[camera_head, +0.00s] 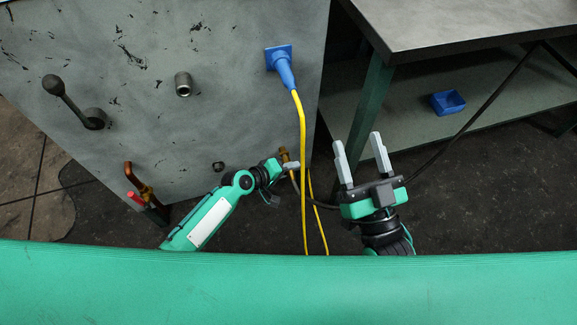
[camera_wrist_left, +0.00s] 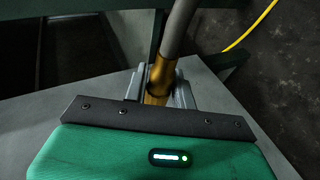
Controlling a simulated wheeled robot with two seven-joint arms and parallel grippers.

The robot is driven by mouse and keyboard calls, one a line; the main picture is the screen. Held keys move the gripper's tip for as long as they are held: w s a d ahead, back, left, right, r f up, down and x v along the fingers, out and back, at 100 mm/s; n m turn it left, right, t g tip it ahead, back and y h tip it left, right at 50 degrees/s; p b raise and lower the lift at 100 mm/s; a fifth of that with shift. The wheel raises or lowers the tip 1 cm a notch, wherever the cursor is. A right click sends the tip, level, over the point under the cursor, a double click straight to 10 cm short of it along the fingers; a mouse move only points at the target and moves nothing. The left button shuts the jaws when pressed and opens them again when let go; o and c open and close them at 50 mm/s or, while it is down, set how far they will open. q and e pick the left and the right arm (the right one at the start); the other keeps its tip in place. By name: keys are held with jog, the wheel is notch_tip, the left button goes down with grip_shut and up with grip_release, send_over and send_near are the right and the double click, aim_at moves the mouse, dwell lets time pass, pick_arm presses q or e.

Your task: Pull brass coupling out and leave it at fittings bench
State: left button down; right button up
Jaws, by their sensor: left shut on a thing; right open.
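My left gripper (camera_head: 290,166) is shut on the brass coupling (camera_head: 284,153) near the lower right edge of the grey panel (camera_head: 230,100). In the left wrist view the brass coupling (camera_wrist_left: 160,77) sits between the fingers of my left gripper (camera_wrist_left: 162,88), with a grey hose (camera_wrist_left: 180,30) running into it. I cannot tell whether the coupling touches the panel. My right gripper (camera_head: 364,150) is open and empty, right of the yellow cable. A grey-topped bench (camera_head: 450,28), apparently the fittings bench, stands at the upper right.
A blue plug (camera_head: 281,66) with a yellow cable (camera_head: 302,130) hangs close to my left gripper. The panel bears a lever (camera_head: 68,98), a metal stub (camera_head: 183,84) and a small dark fitting (camera_head: 218,166). A blue bin (camera_head: 447,102) sits on the bench's lower shelf.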

aim_at(290, 179)
pick_arm(q)
jog(key=shift+s+d+p, duration=0.3)
jog(key=shift+s+p, duration=0.1)
jog(key=shift+s, duration=0.4)
jog(key=shift+s+d+p, duration=0.25)
jog(key=shift+s+p, duration=0.1)
jog(key=shift+s, duration=0.4)
